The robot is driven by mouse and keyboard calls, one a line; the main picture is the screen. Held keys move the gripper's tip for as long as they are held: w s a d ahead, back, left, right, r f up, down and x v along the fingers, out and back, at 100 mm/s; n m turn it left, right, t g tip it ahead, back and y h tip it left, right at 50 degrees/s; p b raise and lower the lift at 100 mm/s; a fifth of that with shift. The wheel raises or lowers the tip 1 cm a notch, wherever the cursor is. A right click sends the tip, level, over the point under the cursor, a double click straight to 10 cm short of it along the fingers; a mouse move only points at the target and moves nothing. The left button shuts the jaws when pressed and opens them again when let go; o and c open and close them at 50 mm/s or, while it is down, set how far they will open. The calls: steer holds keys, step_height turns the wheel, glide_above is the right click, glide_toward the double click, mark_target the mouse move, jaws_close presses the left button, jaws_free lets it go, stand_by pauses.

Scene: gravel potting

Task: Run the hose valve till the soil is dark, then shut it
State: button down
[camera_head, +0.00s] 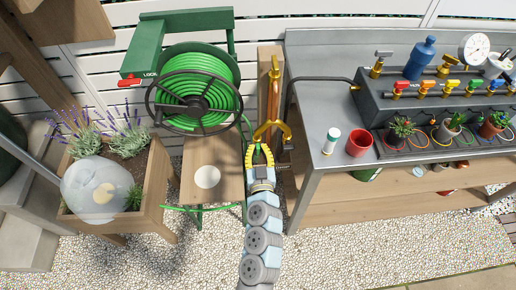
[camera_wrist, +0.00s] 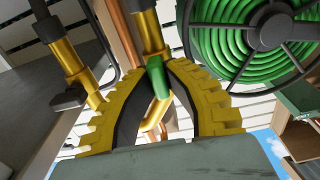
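The brass hose valve (camera_head: 272,128) is on a copper pipe against a wooden post. In the wrist view, its green lever (camera_wrist: 158,76) hangs below a brass fitting (camera_wrist: 150,35). My gripper (camera_head: 258,150) is just below the valve. In the wrist view, my gripper's yellow fingers with black pads (camera_wrist: 150,75) are apart, one on each side of the lever. The lever looks nearer the right finger; I cannot tell whether they touch. The brown soil (camera_head: 137,165) is in the wooden planter (camera_head: 158,180) at left, around lavender plants (camera_head: 128,132). A translucent globe partly covers the soil.
A green hose reel (camera_head: 200,92) with a red lock lever (camera_head: 130,82) stands behind a wooden stand (camera_head: 212,160). The metal bench (camera_head: 318,145) at right holds a red cup (camera_head: 359,142), a white bottle (camera_head: 331,141) and a valve manifold (camera_head: 420,92). Gravel covers the ground.

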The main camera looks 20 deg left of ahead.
steer(key=shift+f+m, duration=0.1)
steer(key=shift+m, duration=0.3)
steer(key=m+b, duration=0.1)
steer(key=m, duration=0.1)
steer(key=shift+d+m, duration=0.1)
steer(key=shift+m, duration=0.3)
steer(key=m, duration=0.5)
steer(key=shift+b, duration=0.35)
steer(key=m, duration=0.5)
steer(key=shift+d+f+m+p, duration=0.1)
steer(key=shift+m+p, duration=0.3)
steer(key=shift+f+m+p, duration=0.1)
steer(key=shift+m+p, duration=0.35)
steer(key=shift+m, duration=1.35)
steer(key=c, duration=1.1)
jaws_free()
steer(key=shift+w, duration=0.1)
